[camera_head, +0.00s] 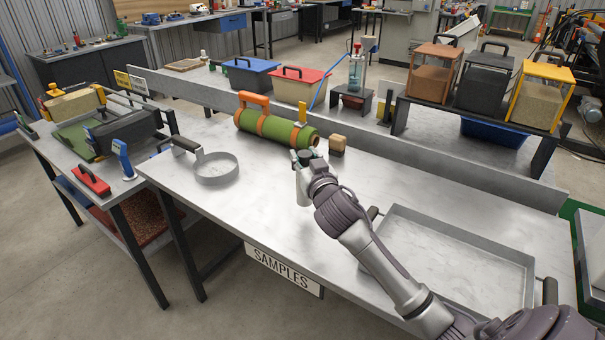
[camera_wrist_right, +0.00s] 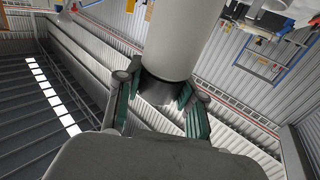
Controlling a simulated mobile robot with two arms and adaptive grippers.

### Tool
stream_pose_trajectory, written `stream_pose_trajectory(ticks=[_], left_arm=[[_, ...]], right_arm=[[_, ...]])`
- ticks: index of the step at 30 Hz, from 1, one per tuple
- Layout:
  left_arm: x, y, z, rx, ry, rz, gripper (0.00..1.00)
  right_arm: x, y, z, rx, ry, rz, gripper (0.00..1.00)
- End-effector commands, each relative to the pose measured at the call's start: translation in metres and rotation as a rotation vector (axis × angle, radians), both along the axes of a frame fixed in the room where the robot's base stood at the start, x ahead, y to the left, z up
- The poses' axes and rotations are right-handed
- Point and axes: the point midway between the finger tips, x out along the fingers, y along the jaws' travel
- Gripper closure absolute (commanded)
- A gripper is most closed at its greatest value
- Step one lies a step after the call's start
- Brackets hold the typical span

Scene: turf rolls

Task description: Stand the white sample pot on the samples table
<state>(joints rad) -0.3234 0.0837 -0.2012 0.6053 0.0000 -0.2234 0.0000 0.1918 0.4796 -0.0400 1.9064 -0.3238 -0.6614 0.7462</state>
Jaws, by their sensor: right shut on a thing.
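The white sample pot (camera_head: 303,190) is a pale upright cylinder with a dark top, above the middle of the samples table (camera_head: 265,205). My right gripper (camera_head: 304,160) is shut on the pot's dark top. In the right wrist view the gripper (camera_wrist_right: 160,98) has its green-padded fingers on both sides of the dark cap, and the pot's white body (camera_wrist_right: 183,40) extends away from it. I cannot tell whether the pot's base touches the tabletop. My left gripper is not in view.
A round pan (camera_head: 216,168) lies left of the pot. A large shallow tray (camera_head: 455,255) is at right. Bare tabletop shows left and in front of the pot.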

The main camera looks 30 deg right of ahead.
Motion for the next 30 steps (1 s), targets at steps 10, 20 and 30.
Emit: stream_pose_trajectory(ticks=[10,20,30], left_arm=[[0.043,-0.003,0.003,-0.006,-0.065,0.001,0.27],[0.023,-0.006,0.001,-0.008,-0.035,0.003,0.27],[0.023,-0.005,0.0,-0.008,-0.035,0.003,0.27]], right_arm=[[-0.003,0.011,-0.035,0.0,0.002,-0.001,1.0],[-0.003,0.011,-0.046,-0.001,-0.002,0.001,1.0],[-0.003,0.011,-0.048,0.0,0.0,0.001,0.37]])
